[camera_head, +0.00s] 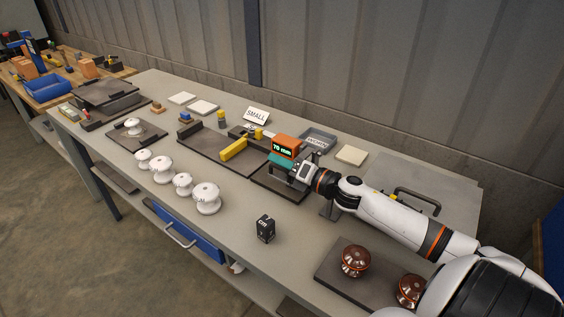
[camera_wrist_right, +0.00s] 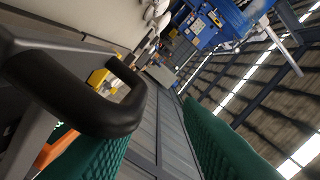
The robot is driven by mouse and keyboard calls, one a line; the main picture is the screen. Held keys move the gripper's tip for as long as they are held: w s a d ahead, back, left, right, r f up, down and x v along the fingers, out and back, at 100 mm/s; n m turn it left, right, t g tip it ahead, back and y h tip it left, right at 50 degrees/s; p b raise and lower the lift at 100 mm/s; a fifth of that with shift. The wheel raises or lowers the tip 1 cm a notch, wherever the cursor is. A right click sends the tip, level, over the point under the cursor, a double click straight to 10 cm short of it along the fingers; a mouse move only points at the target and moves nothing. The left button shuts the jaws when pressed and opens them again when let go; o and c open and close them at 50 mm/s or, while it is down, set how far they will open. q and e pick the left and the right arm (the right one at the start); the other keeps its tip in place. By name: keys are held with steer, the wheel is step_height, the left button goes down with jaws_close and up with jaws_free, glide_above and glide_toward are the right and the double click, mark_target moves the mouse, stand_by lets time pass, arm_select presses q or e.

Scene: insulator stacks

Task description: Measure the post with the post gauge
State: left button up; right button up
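The post gauge has an orange box (camera_head: 286,145) with a lit readout that seems to say 70 mm. A yellow bar (camera_head: 234,149) lies left of it over a dark base; yellow also shows in the right wrist view (camera_wrist_right: 98,78). My right gripper (camera_head: 282,161) is at the orange box, its green fingers just below. In the right wrist view the fingers (camera_wrist_right: 158,145) stand wide apart with nothing visible between them. A black loop handle (camera_wrist_right: 125,110) is close beside the left-hand finger. I cannot tell which piece is the post. My left gripper is out of view.
Several white insulators (camera_head: 206,198) stand left along the front edge. Brown insulators (camera_head: 355,261) stand on a dark board near my right arm. A small black block (camera_head: 265,228) is on the bare front middle. A SMALL sign (camera_head: 256,115) and grey tray (camera_head: 319,139) are behind.

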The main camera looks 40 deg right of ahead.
steer(key=shift+d, duration=0.2)
steer(key=shift+r, duration=0.2)
step_height(320, 180, up, 10)
steer(key=shift+f, duration=0.25)
steer(key=shift+r, duration=0.1)
